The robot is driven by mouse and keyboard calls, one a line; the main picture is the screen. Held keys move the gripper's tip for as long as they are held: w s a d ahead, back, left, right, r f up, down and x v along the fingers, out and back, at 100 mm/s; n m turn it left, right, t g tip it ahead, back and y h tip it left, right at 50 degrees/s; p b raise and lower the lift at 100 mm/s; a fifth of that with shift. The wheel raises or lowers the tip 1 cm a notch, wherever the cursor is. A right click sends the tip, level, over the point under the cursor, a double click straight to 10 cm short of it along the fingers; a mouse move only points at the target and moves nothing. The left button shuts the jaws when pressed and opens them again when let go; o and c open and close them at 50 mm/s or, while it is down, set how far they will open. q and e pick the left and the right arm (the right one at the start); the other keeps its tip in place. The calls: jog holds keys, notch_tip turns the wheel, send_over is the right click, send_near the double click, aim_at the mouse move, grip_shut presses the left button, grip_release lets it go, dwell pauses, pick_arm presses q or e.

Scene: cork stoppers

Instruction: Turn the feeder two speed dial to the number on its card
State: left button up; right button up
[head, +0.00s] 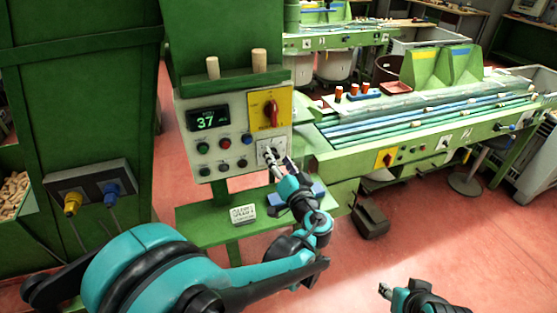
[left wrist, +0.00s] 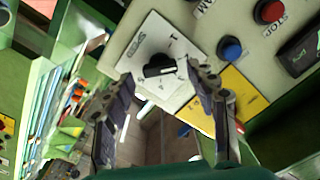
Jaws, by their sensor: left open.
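The speed dial is a black knob (left wrist: 160,67) on a white plate (left wrist: 140,44) with printed numbers; the numbers are too small to read surely. In the head view the dial plate (head: 264,147) is partly hidden by my left gripper (head: 274,156). In the left wrist view my left gripper (left wrist: 160,82) is open, its fingertips on either side of the knob; I cannot tell whether they touch it. A small white card (head: 243,214) with dark writing stands on the green shelf below the panel; its text is not legible. My right gripper (head: 385,291) is at the lower right, away from the panel.
The panel has a display (head: 207,119) showing 37, a red rotary switch (head: 271,112) on a yellow plate, and several buttons. Two corks (head: 259,61) stand on its top. A green conveyor bench (head: 340,150) is at right. A blue object (head: 281,201) lies near the card.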

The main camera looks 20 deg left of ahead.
pick_arm(q)
jog(key=shift+w+a, duration=0.35)
jog(key=shift+w, duration=0.05)
jog(key=c, duration=1.2)
jog(key=shift+o, duration=0.2)
jog(key=shift+m, duration=0.3)
jog(key=m, duration=0.4)
jog(key=shift+d+m, duration=0.1)
jog(key=shift+m, duration=0.2)
jog(key=m, duration=0.4)
jog(key=shift+f+m, duration=0.15)
jog(key=shift+m, duration=0.15)
jog(key=m, duration=0.5)
jog(key=shift+f+b, duration=0.15)
jog(key=shift+b, duration=0.2)
jog(key=shift+f+m, duration=0.1)
jog(key=shift+m, duration=2.3)
